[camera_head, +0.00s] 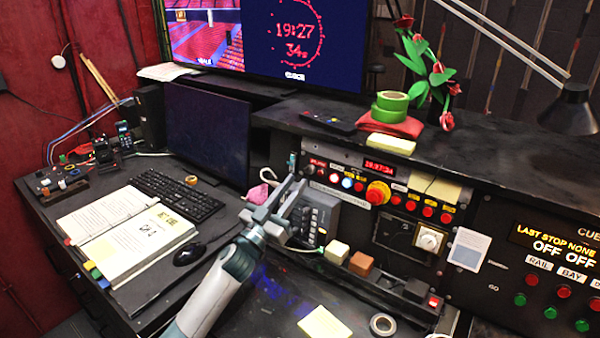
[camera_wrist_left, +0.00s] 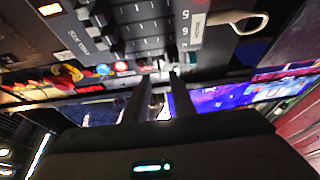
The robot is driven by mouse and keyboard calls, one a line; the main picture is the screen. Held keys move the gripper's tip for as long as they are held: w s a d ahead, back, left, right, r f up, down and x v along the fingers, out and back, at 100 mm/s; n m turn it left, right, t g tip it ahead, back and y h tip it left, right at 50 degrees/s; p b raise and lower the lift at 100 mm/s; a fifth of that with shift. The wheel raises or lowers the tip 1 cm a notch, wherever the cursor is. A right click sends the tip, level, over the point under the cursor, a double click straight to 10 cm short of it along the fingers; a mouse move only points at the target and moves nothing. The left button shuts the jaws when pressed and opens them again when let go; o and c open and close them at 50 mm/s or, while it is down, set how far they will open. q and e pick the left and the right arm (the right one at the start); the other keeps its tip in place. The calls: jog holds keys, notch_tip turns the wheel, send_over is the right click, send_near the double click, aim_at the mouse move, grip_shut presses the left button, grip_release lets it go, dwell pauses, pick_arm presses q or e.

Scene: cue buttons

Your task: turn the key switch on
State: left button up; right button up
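My left gripper (camera_head: 281,190) is raised in front of the left end of the control panel (camera_head: 345,160), close to a grey keypad unit (camera_head: 322,212). Its two fingers stand apart with nothing visible between them; the gap also shows in the left wrist view (camera_wrist_left: 161,92). No key switch can be made out for certain. A white round knob (camera_head: 429,240) on a pale plate sits on the panel's lower right, but I cannot tell if it is a key switch. The gripper hides part of the panel's left end. My right gripper is not in view.
A red mushroom button (camera_head: 378,192) on a yellow base and several small lit buttons line the panel. Cream (camera_head: 337,252) and brown (camera_head: 361,263) blocks stand below it. A monitor (camera_head: 207,125), keyboard (camera_head: 176,196) and open binder (camera_head: 130,238) are at left.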

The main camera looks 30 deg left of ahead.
aim_at(304, 172)
pick_arm(q)
jog(key=shift+p+x, duration=0.4)
jog(key=shift+x, duration=1.4)
grip_shut()
